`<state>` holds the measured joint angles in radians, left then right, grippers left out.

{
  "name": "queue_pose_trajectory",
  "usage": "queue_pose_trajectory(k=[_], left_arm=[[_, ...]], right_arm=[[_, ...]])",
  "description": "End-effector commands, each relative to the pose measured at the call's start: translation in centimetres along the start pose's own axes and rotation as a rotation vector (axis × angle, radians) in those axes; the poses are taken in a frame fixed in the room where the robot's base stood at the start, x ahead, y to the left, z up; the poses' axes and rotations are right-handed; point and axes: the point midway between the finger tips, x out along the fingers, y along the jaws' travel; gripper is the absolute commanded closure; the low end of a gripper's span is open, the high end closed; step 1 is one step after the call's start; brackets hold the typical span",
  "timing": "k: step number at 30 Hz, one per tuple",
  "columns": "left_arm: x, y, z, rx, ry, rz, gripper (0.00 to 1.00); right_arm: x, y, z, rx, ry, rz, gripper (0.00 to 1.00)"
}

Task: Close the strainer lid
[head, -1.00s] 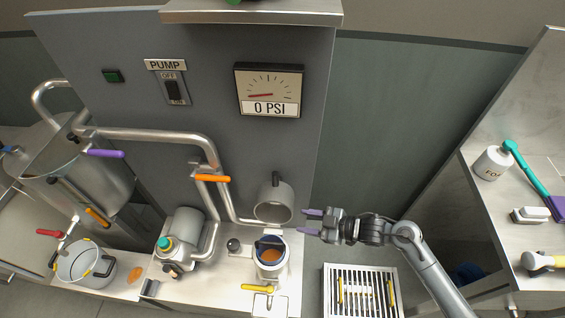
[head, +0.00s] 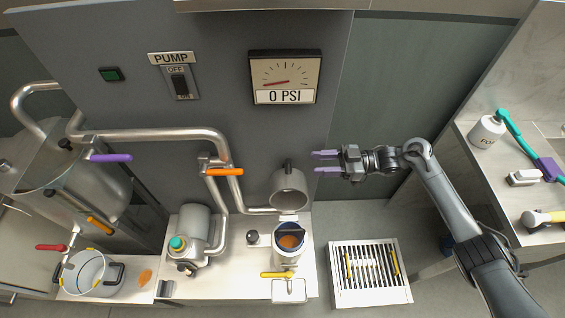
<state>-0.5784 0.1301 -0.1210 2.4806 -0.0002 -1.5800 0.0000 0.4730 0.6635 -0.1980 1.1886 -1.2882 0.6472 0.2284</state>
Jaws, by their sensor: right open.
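The strainer (head: 286,260) is a metal pot on the counter with a dark blue rim and orange contents inside. Its lid (head: 289,189) is a round metal cover with a dark handle. It stands tipped up behind the strainer, its hollow side facing forward, so the strainer is open at the top. My right gripper (head: 322,162) is open and empty, its two purple fingers pointing left. It is to the right of the lid and slightly higher in the picture, apart from it. My left gripper is not in view.
Pipes with a purple handle (head: 110,157) and an orange handle (head: 224,172) run left of the lid. A pump (head: 195,230) stands on the counter. A yellow-handled valve (head: 277,275) is in front of the strainer. A floor grate (head: 336,289) lies to the right.

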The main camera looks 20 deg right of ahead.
Motion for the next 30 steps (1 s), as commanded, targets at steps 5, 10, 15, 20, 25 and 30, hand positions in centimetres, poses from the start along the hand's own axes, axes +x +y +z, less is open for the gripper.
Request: queue_pose_trajectory(k=[5, 10, 15, 20, 25, 30], left_arm=[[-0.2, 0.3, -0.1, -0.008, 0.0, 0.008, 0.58], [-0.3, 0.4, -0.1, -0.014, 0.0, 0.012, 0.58], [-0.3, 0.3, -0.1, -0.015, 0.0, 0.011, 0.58], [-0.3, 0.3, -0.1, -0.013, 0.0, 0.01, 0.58], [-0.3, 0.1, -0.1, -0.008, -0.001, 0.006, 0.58], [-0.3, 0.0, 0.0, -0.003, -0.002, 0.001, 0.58]], right_arm=[[2.9, -0.1, -0.1, -0.001, 0.004, -0.002, 0.54], [5.7, -0.1, -0.1, -0.001, 0.004, -0.001, 0.54], [7.9, -0.1, 0.0, 0.0, 0.002, -0.001, 0.54], [9.0, 0.0, 0.0, -0.001, 0.001, 0.0, 0.54], [9.4, 0.0, 0.0, -0.001, 0.0, 0.001, 0.54], [9.4, 0.0, 0.0, -0.001, 0.0, 0.001, 0.54]])
